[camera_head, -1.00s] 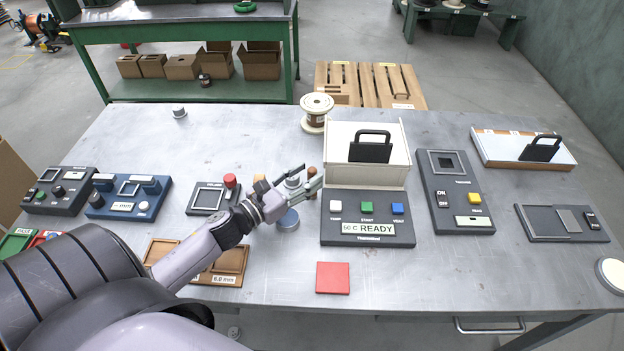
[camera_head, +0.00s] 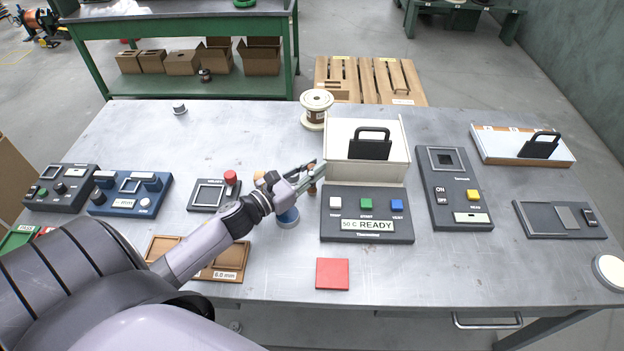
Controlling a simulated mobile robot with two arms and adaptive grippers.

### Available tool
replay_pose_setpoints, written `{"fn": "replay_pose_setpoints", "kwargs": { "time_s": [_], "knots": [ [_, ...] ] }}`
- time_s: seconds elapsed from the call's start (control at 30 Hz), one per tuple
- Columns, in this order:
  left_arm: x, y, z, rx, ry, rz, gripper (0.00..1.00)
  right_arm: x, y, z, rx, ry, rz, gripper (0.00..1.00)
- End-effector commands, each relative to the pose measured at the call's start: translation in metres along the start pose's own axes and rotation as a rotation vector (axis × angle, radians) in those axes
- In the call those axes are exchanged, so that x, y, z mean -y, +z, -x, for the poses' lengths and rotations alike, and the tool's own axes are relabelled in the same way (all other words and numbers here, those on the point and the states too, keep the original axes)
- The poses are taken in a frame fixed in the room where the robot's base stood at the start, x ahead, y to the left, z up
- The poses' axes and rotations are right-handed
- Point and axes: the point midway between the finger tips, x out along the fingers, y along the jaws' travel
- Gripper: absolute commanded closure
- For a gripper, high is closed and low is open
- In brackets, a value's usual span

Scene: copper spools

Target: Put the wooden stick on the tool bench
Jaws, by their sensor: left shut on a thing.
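The wooden stick (camera_head: 312,187) is a small brown upright piece just left of the cream box, in the middle of the grey metal table. My left gripper (camera_head: 312,174) reaches in from the left and is shut on it. The fingers cover part of the stick, so its full length and any gap beneath it cannot be told. A dark-topped bench with a green frame (camera_head: 105,76) stands behind the table; its top (camera_head: 180,12) is partly cut off by the picture edge. My right gripper is out of view.
A cream box with a black handle (camera_head: 392,172) stands close right of my gripper. A blue round piece (camera_head: 288,220) lies below it. A spool (camera_head: 317,106) stands behind. Several device panels line the table. The table's back left is mostly clear.

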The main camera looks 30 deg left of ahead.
Motion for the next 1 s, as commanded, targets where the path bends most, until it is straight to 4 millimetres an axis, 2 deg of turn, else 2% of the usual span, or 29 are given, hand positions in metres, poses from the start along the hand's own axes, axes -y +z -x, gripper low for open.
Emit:
{"fn": "replay_pose_setpoints", "kwargs": {
  "time_s": [0.13, 0.43, 0.6, 0.77, 1.0],
  "knots": [
    [0.0, 0.0, 0.0, 0.0, 0.0, 0.0, 1.0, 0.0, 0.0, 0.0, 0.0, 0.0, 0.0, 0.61],
    [0.0, 0.001, 0.0, 0.001, -0.001, -0.001, 1.0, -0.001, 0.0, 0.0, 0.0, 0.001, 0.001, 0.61],
    [0.0, 0.012, 0.0, 0.001, -0.002, -0.002, 1.0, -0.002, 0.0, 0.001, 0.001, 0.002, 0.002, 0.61],
    [0.0, 0.04, 0.0, 0.002, -0.004, -0.006, 1.0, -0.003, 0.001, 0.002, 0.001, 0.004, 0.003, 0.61],
    [0.001, 0.11, 0.0, 0.001, -0.007, -0.011, 1.0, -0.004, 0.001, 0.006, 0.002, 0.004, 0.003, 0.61]
  ]
}}
